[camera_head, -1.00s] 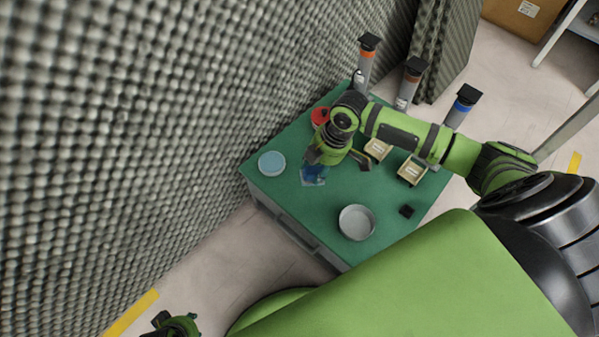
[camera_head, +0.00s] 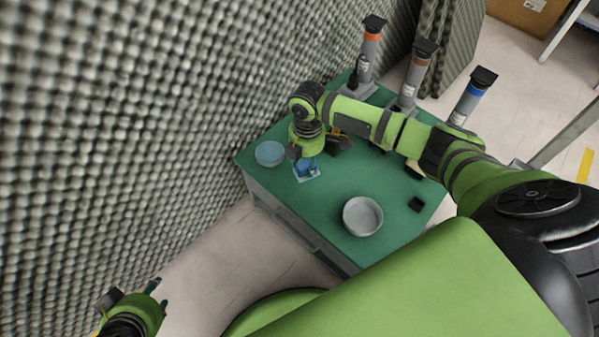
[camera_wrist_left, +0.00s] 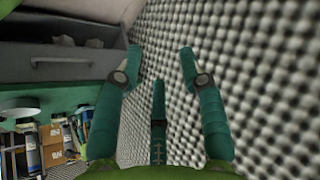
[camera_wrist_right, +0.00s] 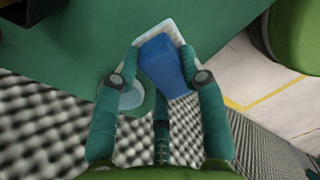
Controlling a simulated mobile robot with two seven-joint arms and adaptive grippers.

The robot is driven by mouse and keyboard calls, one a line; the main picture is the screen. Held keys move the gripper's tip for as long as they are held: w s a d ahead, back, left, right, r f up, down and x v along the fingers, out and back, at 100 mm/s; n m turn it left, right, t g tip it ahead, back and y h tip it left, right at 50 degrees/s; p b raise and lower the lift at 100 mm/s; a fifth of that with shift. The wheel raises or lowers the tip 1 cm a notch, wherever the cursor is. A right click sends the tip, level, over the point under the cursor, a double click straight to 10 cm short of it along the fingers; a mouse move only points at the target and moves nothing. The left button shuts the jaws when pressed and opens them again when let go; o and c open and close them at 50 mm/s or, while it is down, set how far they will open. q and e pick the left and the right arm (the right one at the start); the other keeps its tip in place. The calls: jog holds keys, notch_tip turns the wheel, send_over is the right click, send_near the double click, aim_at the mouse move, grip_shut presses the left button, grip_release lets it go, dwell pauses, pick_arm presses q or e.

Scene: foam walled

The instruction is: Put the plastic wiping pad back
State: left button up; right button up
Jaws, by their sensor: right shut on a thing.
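The wiping pad is a blue block on a white, flat base. In the right wrist view the pad (camera_wrist_right: 166,66) sits between the fingers of my right gripper (camera_wrist_right: 160,58), which is shut on its blue part. In the head view the pad (camera_head: 306,173) is below my right gripper (camera_head: 306,160), over the left part of the green tabletop; I cannot tell whether its base touches the top. My left gripper (camera_head: 157,292) is open and empty, low beside the table; its spread fingers show in the left wrist view (camera_wrist_left: 160,60).
A pale blue round dish (camera_head: 270,153) lies left of the pad. Grey cylinders (camera_head: 418,72) stand at the back. A foam wall (camera_head: 150,120) borders the table's left side.

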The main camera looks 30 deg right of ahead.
aim_at(300, 170)
jog(key=shift+w+a+f+b, duration=0.45)
jog(key=shift+w+a+f, duration=0.15)
jog(key=shift+w+f, duration=0.2)
jog(key=shift+s+f, duration=0.1)
jog(key=shift+f, duration=0.1)
notch_tip(300, 170, down, 3)
jog(key=shift+f+b, duration=0.1)
jog(key=shift+b, duration=0.7)
pick_arm(q)
jog(key=w+d+r+t+h, duration=0.1)
jog(key=w+d+r+t, duration=0.2)
jog(key=r, duration=0.3)
jog(key=w+d+r+m+t+h, duration=0.1)
jog(key=w+d+r+t+h, duration=0.1)
jog(key=w+r+t, duration=0.4)
jog(key=shift+w+d+r, duration=0.2)
jog(key=shift+d+r, duration=0.3)
jog(key=shift+r, duration=0.1)
pick_arm(e)
jog(key=o, duration=1)
